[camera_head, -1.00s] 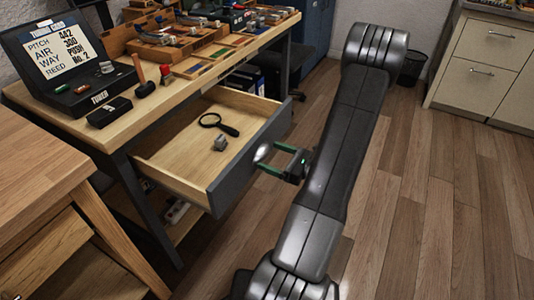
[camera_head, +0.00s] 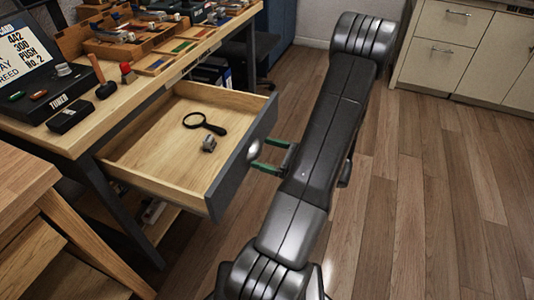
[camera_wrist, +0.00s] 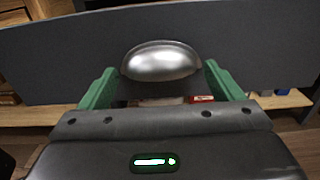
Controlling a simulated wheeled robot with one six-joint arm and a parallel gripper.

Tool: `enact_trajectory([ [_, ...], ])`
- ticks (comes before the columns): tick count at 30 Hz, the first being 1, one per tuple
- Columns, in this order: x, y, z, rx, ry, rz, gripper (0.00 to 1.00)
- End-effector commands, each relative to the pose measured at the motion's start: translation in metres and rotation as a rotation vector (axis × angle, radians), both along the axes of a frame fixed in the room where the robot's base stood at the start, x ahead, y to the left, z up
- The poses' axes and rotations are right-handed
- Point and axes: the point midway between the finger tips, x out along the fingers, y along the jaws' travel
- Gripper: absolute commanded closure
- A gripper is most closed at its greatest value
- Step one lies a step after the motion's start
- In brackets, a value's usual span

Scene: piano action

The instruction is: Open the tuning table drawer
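The tuning table drawer (camera_head: 130,168) stands well out from the table (camera_head: 90,132), with its pale wooden inside showing. Its dark front panel (camera_head: 228,190) carries a silver cup handle (camera_head: 253,150), which also shows in the wrist view (camera_wrist: 161,62). My gripper (camera_head: 262,155) is at the handle. In the wrist view, my gripper's green fingers (camera_wrist: 160,82) are apart, one on each side of the handle. Small gaps seem to show between fingers and handle, and contact is hard to tell. A magnifying glass (camera_head: 205,123) and a small grey metal piece (camera_head: 209,144) lie inside the drawer.
A wooden bench (camera_head: 30,185) stands close at the lower left. The tabletop holds a black case, a small black box (camera_head: 69,116) and wooden trays. Light cabinets (camera_head: 440,55) stand at the back right. The wooden floor (camera_head: 430,200) at the right is clear.

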Motion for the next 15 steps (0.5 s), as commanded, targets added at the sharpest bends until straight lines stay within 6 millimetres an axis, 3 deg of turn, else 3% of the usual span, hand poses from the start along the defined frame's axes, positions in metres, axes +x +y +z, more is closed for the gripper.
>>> enact_trajectory([
  [10,0.000,-0.001,0.000,0.000,0.000,-0.001,0.05],
  [15,-0.005,-0.015,0.001,0.001,-0.001,-0.003,0.05],
])
